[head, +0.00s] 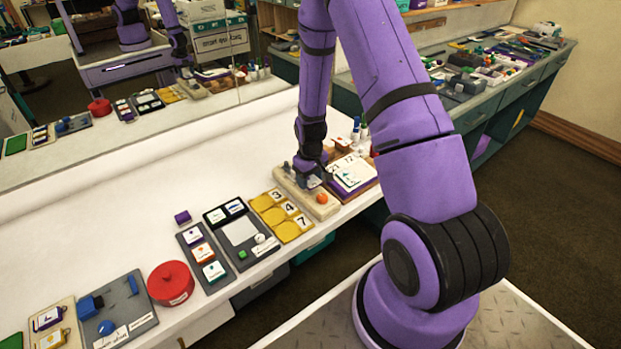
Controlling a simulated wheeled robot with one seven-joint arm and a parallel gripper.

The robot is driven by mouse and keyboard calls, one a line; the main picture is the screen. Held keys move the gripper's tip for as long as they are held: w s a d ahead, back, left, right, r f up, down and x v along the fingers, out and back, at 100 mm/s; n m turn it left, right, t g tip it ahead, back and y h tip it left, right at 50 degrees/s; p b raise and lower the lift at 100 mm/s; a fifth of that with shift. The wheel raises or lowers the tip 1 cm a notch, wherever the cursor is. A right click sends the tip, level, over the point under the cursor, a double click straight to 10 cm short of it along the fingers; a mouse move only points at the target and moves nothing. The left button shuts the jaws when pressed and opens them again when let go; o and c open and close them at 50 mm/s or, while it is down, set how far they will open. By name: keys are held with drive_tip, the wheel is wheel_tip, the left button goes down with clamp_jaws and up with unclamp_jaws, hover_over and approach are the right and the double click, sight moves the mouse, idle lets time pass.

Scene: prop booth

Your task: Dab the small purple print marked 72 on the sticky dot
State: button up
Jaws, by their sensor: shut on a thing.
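My gripper (312,181) is low over a beige board (292,190) at the right part of the white table. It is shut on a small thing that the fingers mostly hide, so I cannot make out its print. An orange round piece (321,198) is on the front end of the board, just in front of the gripper. I cannot tell for certain which spot is the sticky dot.
The table's back left is bare. A mirror stands behind.

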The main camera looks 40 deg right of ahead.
drive_tip(key=shift+f, duration=0.55)
idle(1.4)
drive_tip(key=shift+r, duration=3.05)
drive_tip(key=w+a, duration=0.3)
drive_tip(key=a, duration=0.3)
drive_tip(key=w+a, duration=0.3)
drive_tip(key=a, duration=0.4)
drive_tip(key=shift+w+f, duration=0.25)
drive_tip(key=shift+f, duration=0.1)
